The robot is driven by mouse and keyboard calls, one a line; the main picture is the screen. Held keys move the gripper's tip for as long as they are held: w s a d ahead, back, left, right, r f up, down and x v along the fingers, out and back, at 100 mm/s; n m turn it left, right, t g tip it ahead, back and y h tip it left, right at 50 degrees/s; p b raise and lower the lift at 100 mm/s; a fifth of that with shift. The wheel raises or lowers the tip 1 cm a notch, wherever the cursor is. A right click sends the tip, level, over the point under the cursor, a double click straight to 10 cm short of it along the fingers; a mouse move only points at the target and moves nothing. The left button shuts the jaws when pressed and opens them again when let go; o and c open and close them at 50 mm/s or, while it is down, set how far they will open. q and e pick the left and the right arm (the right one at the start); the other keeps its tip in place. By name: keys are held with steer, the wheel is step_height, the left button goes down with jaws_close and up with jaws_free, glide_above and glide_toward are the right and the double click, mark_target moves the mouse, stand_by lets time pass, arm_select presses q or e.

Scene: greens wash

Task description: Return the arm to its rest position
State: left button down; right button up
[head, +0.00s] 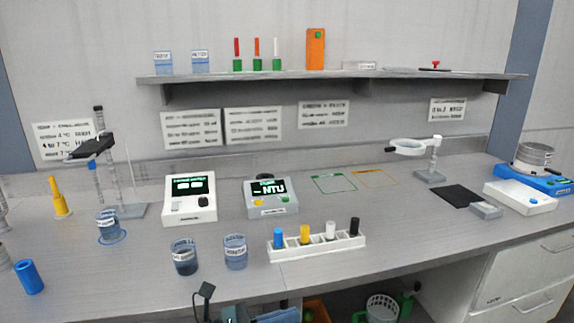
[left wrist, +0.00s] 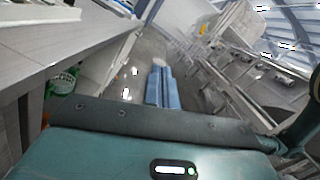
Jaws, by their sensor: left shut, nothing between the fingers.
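My left gripper (head: 284,315) shows at the bottom edge of the head view, low in front of the bench and cut off by the frame. Its blue fingers also show in the left wrist view (left wrist: 162,88), side by side and closed, with nothing between them. They point out over open floor. No part of my right gripper is visible.
The grey bench (head: 340,275) stands behind and above my left gripper. On it are a white rack (head: 318,247) with several coloured vials, beakers (head: 235,254) and an NTU meter (head: 271,198). A white basket (head: 382,307) sits under the bench.

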arm_select(q)
steer(key=s+a+f+m+t+y, duration=0.2)
steer(key=s+a+f+m+y, duration=0.5)
steer(key=m, duration=0.7)
steer(key=s+a+f+m+t+y, duration=0.3)
steer(key=s+a+f+m+y, duration=0.3)
steer(key=f+m, duration=0.6)
steer(key=s+m+y, duration=0.1)
steer(key=s+m, duration=0.1)
steer(key=shift+s+a+f+m+y+p, duration=0.15)
steer(key=shift+s+a+m+y+p, duration=0.15)
steer(key=shift+s+a+y+p, duration=0.1)
